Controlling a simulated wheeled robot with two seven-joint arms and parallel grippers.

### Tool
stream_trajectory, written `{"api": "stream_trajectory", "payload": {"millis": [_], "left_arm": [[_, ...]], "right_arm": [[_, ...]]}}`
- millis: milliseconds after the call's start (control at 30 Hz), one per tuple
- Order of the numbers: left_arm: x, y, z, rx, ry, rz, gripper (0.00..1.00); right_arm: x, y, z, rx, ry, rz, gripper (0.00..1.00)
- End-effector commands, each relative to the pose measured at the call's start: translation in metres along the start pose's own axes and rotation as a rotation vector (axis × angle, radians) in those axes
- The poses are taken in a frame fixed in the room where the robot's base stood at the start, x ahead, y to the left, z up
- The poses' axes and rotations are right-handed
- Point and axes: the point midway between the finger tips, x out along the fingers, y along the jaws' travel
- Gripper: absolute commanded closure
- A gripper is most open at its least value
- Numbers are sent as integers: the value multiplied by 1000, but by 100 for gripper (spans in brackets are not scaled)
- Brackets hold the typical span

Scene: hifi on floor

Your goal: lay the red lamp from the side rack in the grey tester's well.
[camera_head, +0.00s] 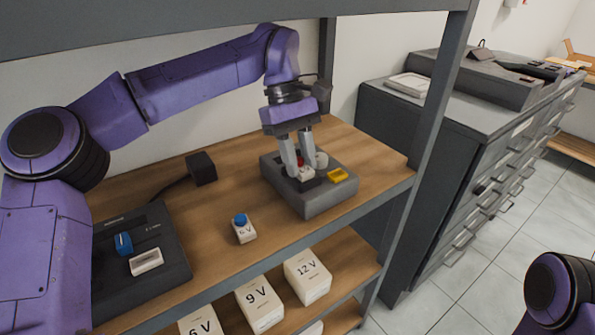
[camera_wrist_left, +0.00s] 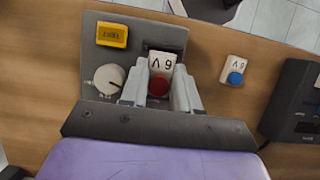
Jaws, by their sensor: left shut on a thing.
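My left gripper (camera_head: 297,172) points down over the grey tester (camera_head: 318,200) and is shut on the red lamp (camera_head: 306,174). In the left wrist view the lamp's red dome (camera_wrist_left: 158,86) and white labelled body (camera_wrist_left: 160,62) show between the fingers (camera_wrist_left: 159,92). The white body lies at the tester's dark well (camera_wrist_left: 168,34), partly covering it. I cannot tell whether the lamp rests on the well's floor or is held just above it. The tester also carries a yellow display (camera_wrist_left: 112,35) and a white knob (camera_wrist_left: 109,79). My right gripper is out of view.
A dark unit (camera_head: 160,285) with a blue part and a white piece is farther left. A black block (camera_head: 201,168) with a cable sits behind. Labelled white boxes (camera_head: 307,277) fill the lower shelf.

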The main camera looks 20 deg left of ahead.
Motion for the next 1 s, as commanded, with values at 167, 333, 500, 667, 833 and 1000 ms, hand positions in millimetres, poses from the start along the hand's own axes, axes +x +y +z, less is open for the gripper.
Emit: {"api": "stream_trajectory", "payload": {"millis": [167, 333, 500, 667, 833, 1000], "left_arm": [[-1, 0, 0, 0, 0, 1, 100], [2, -1, -2, -1, 0, 1, 100], [2, -2, -2, -2, 1, 1, 44], [2, -2, -2, -3, 1, 1, 44], [-11, -2, 0, -4, 1, 3, 44], [-43, -2, -17, -11, 0, 2, 44]], "right_arm": [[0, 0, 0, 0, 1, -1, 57], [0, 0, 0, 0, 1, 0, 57], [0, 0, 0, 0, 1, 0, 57], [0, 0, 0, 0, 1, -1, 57], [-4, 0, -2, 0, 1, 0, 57], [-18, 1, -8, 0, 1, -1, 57]]}}
